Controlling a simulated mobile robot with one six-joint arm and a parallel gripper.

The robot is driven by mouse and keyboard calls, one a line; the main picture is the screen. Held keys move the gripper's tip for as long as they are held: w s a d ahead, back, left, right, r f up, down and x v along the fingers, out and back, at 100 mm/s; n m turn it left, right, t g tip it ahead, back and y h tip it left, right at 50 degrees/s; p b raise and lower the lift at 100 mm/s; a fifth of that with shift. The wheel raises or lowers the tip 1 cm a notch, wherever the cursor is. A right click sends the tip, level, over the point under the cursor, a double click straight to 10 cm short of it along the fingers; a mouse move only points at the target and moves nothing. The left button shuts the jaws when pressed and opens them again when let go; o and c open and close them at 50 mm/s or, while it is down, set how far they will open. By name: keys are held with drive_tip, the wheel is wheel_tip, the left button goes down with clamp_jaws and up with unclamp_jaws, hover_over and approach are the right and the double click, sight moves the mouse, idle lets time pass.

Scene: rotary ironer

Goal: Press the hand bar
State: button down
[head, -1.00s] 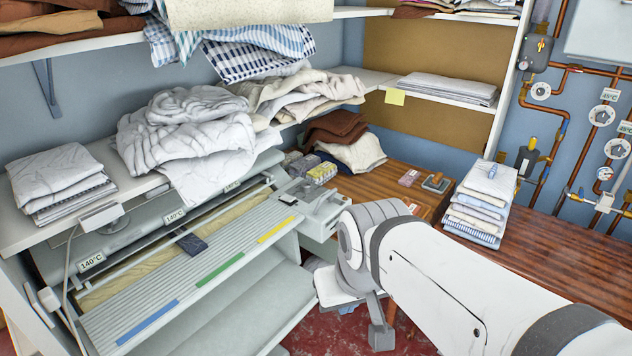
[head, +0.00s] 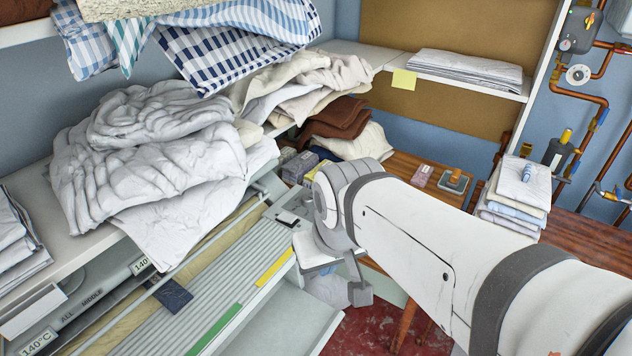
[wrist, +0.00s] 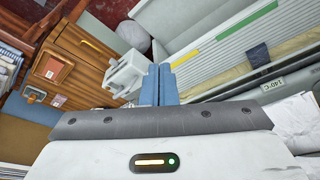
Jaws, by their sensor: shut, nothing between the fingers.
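The ironer (head: 215,290) stands at the lower left in the head view, with a ribbed feed table and coloured edge strips. A thin pale rail, which looks like the hand bar (head: 205,243), runs along it in front of the roller. My gripper (wrist: 160,68) has blue fingers pressed together and empty. They point toward the ironer's end near its pale end box (wrist: 124,76). Contact with the ironer cannot be told.
A shelf with crumpled white linen (head: 150,150) overhangs the ironer's back. Checked cloths (head: 240,45) hang above it. A wooden table with folded linen (head: 515,195) stands to the right, below copper pipes. Red floor (head: 390,325) is open in front.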

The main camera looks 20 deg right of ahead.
drive_tip(key=shift+s+d, duration=0.1)
drive_tip(key=shift+d, duration=0.1)
drive_tip(key=w+d+f+m+y+b, duration=0.1)
drive_tip(key=w+d+f+m+b, duration=0.3)
drive_tip(key=w+d, duration=0.6)
drive_tip(key=w+d+f+m+y+b, duration=0.2)
drive_tip(key=w+d+f+m+b, duration=0.3)
drive_tip(key=w+d, duration=0.5)
drive_tip(key=shift+d+f+m+t+b, duration=0.3)
drive_tip(key=shift+d+f+m+t, duration=0.15)
drive_tip(key=shift+d+m, duration=0.45)
drive_tip(key=shift+f, duration=0.1)
drive_tip(key=w+a+f+p, duration=0.1)
drive_tip(key=w+a+f, duration=0.4)
drive_tip(key=f, duration=0.3)
drive_tip(key=shift+w+p, duration=0.35)
drive_tip(key=shift+w, duration=0.45)
drive_tip(key=shift+d, duration=0.1)
